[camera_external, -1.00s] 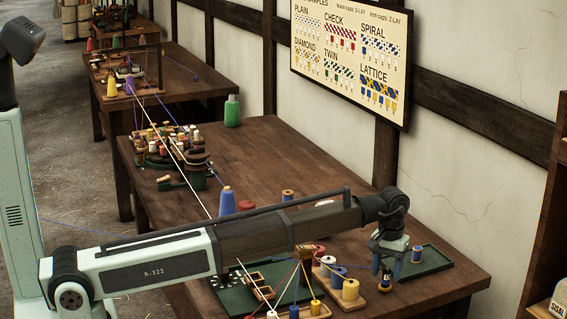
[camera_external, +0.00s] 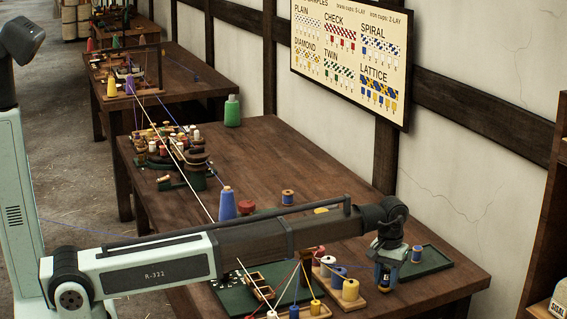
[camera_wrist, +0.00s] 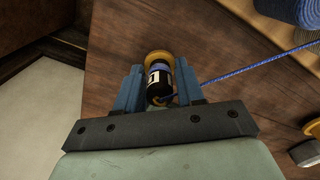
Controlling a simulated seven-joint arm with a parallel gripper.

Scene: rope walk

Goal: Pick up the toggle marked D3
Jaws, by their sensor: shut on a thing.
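My gripper (camera_external: 384,279) is low at the right end of the near table. In the wrist view its blue jaws (camera_wrist: 158,88) are shut on a small dark bobbin (camera_wrist: 160,77) with a pale label and a yellowish wooden end. The bobbin also shows in the external view (camera_external: 384,281), upright below the wrist. A blue cord (camera_wrist: 250,68) runs from it to the right in the wrist view. The mark on its label is too small to read, and I cannot make out a D3 on anything in view.
A green tray (camera_external: 440,259) with a blue spool (camera_external: 417,254) lies to the right of my gripper. To the left stand a yellow spool (camera_external: 350,290) and other spools on wooden blocks. Several taut cords cross the table, and my arm hides part of it.

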